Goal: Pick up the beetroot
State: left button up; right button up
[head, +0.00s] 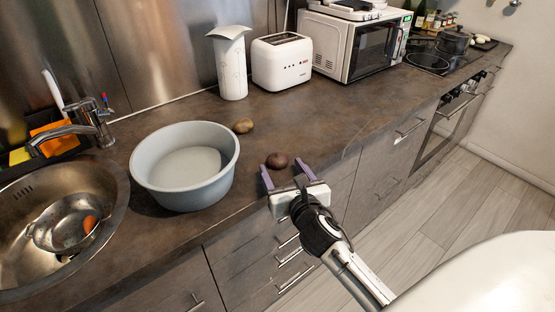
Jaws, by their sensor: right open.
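The beetroot (277,161) is a small dark reddish-brown round thing on the brown counter near its front edge. My right gripper (285,172) comes in from the lower right over the front edge of the counter. Its two purple fingers are spread apart, with the beetroot just beyond and between their tips. I cannot tell whether a finger touches it. Nothing is held. My left gripper is not in view.
A large grey basin (184,195) stands left of the beetroot. A brown potato (243,126) lies behind it. The sink (20,280) with a colander (66,222) is at the left. A white toaster (282,62) and microwave (350,45) stand at the back. The counter (340,125) to the right is clear.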

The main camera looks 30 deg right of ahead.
aim_at(279, 164)
jog(key=shift+x, duration=1.55)
jog(key=c, duration=1.1)
notch_tip(279, 164, up, 10)
jog(key=shift+p, duration=0.4)
jog(key=shift+c, duration=0.2)
